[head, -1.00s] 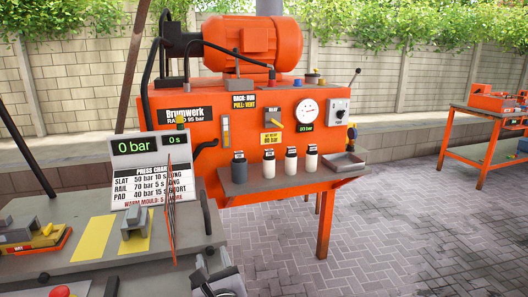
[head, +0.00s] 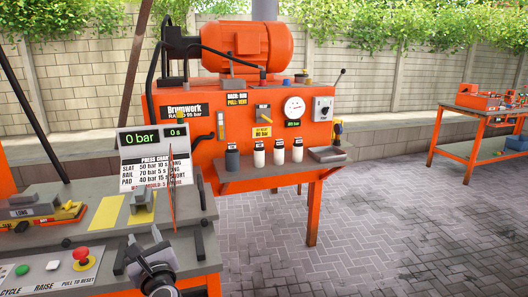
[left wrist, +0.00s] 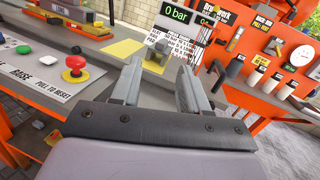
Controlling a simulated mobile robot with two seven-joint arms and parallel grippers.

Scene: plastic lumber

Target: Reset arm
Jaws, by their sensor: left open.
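My left gripper (head: 146,249) is in the lower left of the head view, in front of the press bench's front edge. In the left wrist view its two fingers (left wrist: 160,85) stand apart with nothing between them. Beyond the fingertips are a grey block on a yellow patch (left wrist: 138,54) and the display reading 0 bar (left wrist: 178,17). The red mushroom button (head: 81,254) is on the control panel to the left of the gripper, apart from it. My right gripper does not show.
The orange Brumwerk pump unit (head: 195,105) has a gauge (head: 294,107) and a shelf (head: 230,185) with several small cylinders. The press bench (head: 100,215) carries a yellow-and-grey mould (head: 45,213). Another orange table (head: 455,152) stands at right. The paved floor (head: 400,230) between is clear.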

